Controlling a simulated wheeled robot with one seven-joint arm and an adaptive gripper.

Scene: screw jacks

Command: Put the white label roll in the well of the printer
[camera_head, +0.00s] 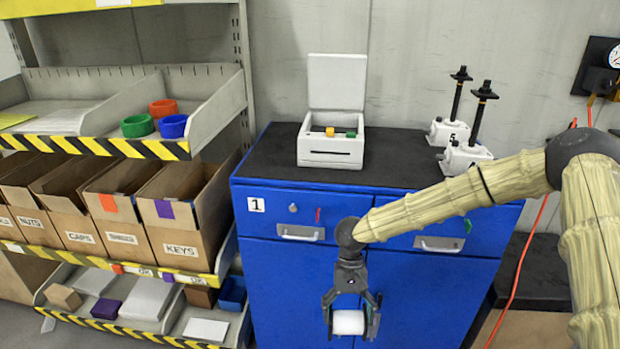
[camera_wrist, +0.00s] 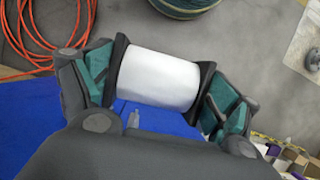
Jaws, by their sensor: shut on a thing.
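The white label roll (camera_head: 348,322) is held between the two fingers of my gripper (camera_head: 350,318), low in front of the blue cabinet's doors. In the wrist view the roll (camera_wrist: 160,78) lies sideways between the dark finger pads, which press on its two ends. The printer (camera_head: 331,148) is a white box on the cabinet's black top, with its lid (camera_head: 337,82) standing open at the back. A yellow block and a green block show inside its well, near the front. My gripper is below the printer and slightly to its right; the well's floor is mostly hidden.
Two white screw jacks (camera_head: 447,132) with black spindles stand on the cabinet top (camera_head: 393,165) right of the printer. A shelf rack (camera_head: 120,147) with bins, boxes and coloured rings stands at left. An orange cable (camera_head: 519,268) hangs at right. The blue cabinet (camera_head: 290,270) has protruding drawer handles.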

